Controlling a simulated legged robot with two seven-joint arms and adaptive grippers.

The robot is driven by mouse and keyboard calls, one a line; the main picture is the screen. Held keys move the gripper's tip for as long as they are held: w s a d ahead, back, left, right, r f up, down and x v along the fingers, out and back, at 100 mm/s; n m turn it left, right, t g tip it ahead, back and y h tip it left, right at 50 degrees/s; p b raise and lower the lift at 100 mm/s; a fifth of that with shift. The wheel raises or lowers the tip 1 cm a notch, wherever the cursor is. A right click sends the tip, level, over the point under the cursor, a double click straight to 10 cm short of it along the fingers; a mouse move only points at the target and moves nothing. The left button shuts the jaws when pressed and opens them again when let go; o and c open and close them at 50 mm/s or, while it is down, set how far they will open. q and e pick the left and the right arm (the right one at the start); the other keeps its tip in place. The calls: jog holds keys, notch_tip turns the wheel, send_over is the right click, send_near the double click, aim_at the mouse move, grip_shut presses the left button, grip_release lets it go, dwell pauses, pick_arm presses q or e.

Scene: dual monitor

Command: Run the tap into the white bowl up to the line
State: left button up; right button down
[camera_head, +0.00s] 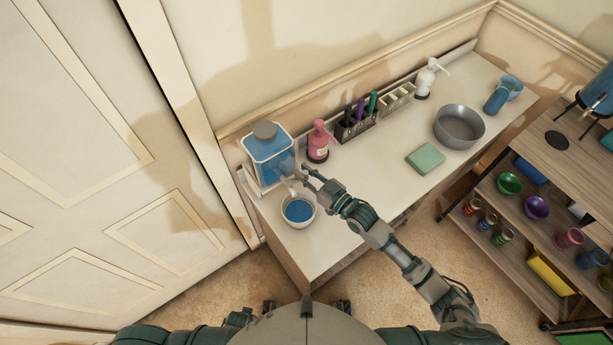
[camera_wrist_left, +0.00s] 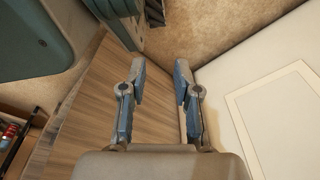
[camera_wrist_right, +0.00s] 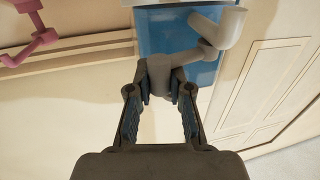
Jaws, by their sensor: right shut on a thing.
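A clear dispenser (camera_head: 268,160) with a grey lid holds blue liquid at the left end of the counter. Its grey tap (camera_wrist_right: 160,72) and pale spout (camera_wrist_right: 229,31) show in the right wrist view. The white bowl (camera_head: 300,225) stands upright in front of the dispenser, with blue liquid (camera_head: 299,210) inside. I cannot make out a line in it. My right gripper (camera_head: 309,178) is at the dispenser's front, beside the bowl; in the right wrist view it is shut on the tap (camera_wrist_right: 160,92). My left gripper (camera_wrist_left: 160,78) is open and empty, away from the counter.
A pink pump bottle (camera_head: 318,143) stands right of the dispenser. Further right are a pen holder (camera_head: 355,125), a green sponge (camera_head: 425,158), a grey basin (camera_head: 459,126) and a white pump bottle (camera_head: 425,79). A wooden shelf (camera_head: 545,170) stands at the right.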

jog(key=n+g+y+b, duration=0.1)
jog(key=b, duration=0.1)
jog(key=w+n+g+y+b, duration=0.1)
jog(key=b, duration=0.2)
jog(key=shift+a+b, duration=0.2)
jog(key=shift+b, duration=0.1)
jog(key=g+b, duration=0.1)
jog(key=b, duration=0.2)
jog(key=n+g+y+b, duration=0.1)
jog(key=b, duration=0.2)
jog(key=shift+w+a+r+b, duration=0.1)
jog(key=shift+w+r+b, duration=0.1)
jog(key=shift+b, duration=0.15)
jog(key=shift+r, duration=0.1)
jog(key=c, duration=1.1)
grip_release()
pick_arm(q)
jog(key=w+d+r+t+h, duration=0.1)
jog(key=w+r+t, duration=0.3)
jog(key=w+r, duration=0.5)
jog(key=w+d+r+t+h, duration=0.1)
jog(key=w+d+r+t, duration=0.3)
jog(key=w+r, duration=0.6)
notch_tip(320, 180, up, 7)
jog(key=shift+d+f+t, duration=0.1)
jog(key=shift+d+t, duration=0.05)
jog(key=shift+t, duration=0.45)
pick_arm(e)
jog(key=shift+o, duration=0.2)
jog(key=shift+f, duration=0.2)
